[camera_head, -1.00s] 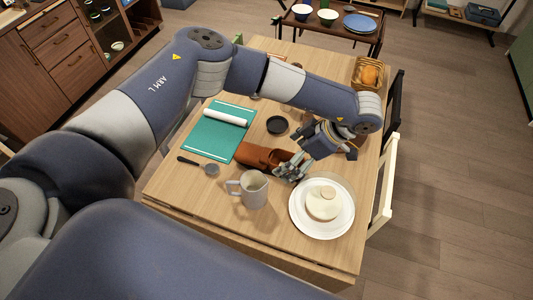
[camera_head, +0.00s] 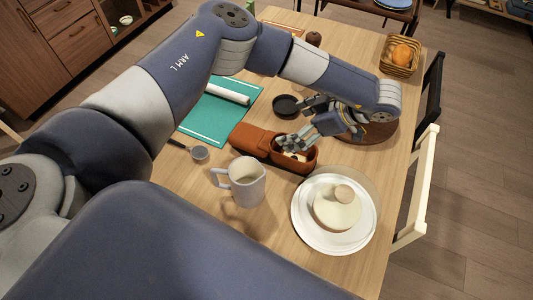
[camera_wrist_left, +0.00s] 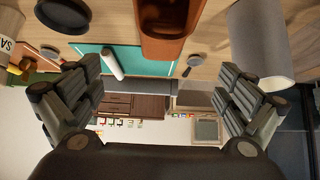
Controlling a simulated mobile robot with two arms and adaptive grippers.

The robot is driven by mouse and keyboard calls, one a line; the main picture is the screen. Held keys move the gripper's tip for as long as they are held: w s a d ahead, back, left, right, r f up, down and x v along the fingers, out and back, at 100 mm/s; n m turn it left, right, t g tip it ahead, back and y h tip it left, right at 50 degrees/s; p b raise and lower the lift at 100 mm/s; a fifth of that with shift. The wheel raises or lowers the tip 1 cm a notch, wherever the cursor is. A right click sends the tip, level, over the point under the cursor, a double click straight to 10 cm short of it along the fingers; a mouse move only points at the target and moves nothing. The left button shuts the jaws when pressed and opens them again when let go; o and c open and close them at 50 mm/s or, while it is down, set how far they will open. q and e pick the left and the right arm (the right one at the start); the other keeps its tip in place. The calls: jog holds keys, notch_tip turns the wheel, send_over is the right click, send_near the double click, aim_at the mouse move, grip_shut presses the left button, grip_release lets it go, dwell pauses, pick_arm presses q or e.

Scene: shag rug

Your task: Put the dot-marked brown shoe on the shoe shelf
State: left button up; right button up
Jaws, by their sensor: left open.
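A brown shoe (camera_head: 250,138) lies on the wooden table, its opening at the right with something pale inside. No dot mark can be made out on it. It also shows at the top of the left wrist view (camera_wrist_left: 168,22), cut off by the frame edge. My left gripper (camera_head: 294,124) is open and empty, at the shoe's open right end and apparently above it. In the left wrist view its spread fingers (camera_wrist_left: 157,72) have nothing between them. Whether a finger touches the shoe I cannot tell. My right gripper is not in view. No shoe shelf can be made out.
A grey mug (camera_head: 246,182) and a white plate (camera_head: 307,236) with a lidded pot stand close in front of the shoe. A dark dish (camera_head: 286,106), a green mat (camera_head: 215,118) and a small strainer (camera_head: 199,153) lie around it. Chairs (camera_head: 416,195) line the right edge.

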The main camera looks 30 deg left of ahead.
aim_at(272, 140)
pick_arm(q)
jog(key=x, duration=0.4)
jog(key=d+f+x, duration=0.1)
jog(key=x, duration=0.3)
jog(key=p+x, duration=0.1)
jog(key=x, duration=0.3)
jog(key=shift+s+d+f, duration=0.2)
jog(key=shift+s+f, duration=0.1)
jog(key=shift+f, duration=0.05)
jog(key=shift+a+f, duration=0.25)
jog(key=shift+f, duration=0.05)
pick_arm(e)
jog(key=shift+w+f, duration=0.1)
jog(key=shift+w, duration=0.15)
pick_arm(q)
jog(key=shift+c, duration=0.3)
jog(key=c, duration=1.5)
